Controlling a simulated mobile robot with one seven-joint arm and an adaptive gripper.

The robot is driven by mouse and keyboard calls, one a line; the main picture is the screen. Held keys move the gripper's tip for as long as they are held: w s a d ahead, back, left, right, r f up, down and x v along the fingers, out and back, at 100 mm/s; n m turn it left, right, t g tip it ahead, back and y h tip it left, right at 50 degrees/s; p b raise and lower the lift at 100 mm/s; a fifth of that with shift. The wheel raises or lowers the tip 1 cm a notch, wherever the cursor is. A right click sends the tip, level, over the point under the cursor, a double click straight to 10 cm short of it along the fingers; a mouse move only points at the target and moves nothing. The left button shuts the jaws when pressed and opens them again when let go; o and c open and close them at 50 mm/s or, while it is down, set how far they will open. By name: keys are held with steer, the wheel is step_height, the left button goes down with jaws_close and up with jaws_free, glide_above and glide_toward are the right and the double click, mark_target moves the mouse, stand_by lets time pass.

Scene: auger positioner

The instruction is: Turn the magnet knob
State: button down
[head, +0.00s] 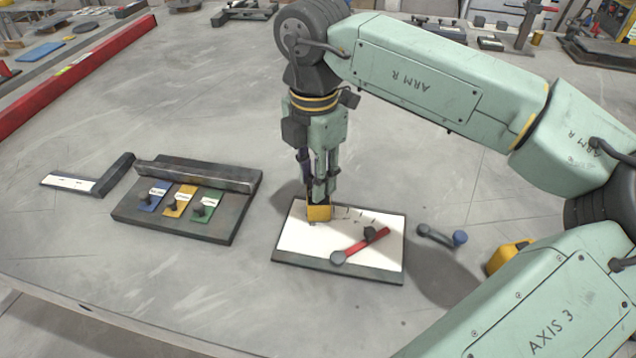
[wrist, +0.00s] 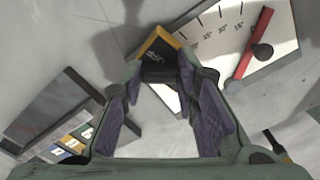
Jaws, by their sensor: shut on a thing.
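A yellow block (head: 319,213) stands at the upper left of a white plate (head: 305,243) with a dark rim. In the wrist view, a black knob (wrist: 160,73) shows on this yellow block, with small pale lettering on its face. My gripper (head: 320,192) points down over the block. Its fingers lie on both sides of the black knob and are shut on it. The fingers hide part of the knob in the head view. The block appears to rest on the plate.
A red arm (head: 366,246) with a black knob lies across the plate by a marked angle scale. A dark fixture (head: 172,220) with blue, yellow and green tabs stands to the left. A blue-ended handle (head: 441,236) lies at right. Bare table separates fixture and plate.

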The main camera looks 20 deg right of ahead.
steer(key=shift+s+f+n, duration=0.1)
steer(key=shift+f+n, duration=0.05)
steer(key=shift+n, duration=0.45)
steer(key=shift+a+n+b, duration=0.15)
steer(key=shift+n+b, duration=0.35)
steer(key=shift+n, duration=1)
steer(key=shift+s+n+b, duration=0.15)
steer(key=shift+n+b, duration=0.2)
steer(key=shift+n, duration=1.15)
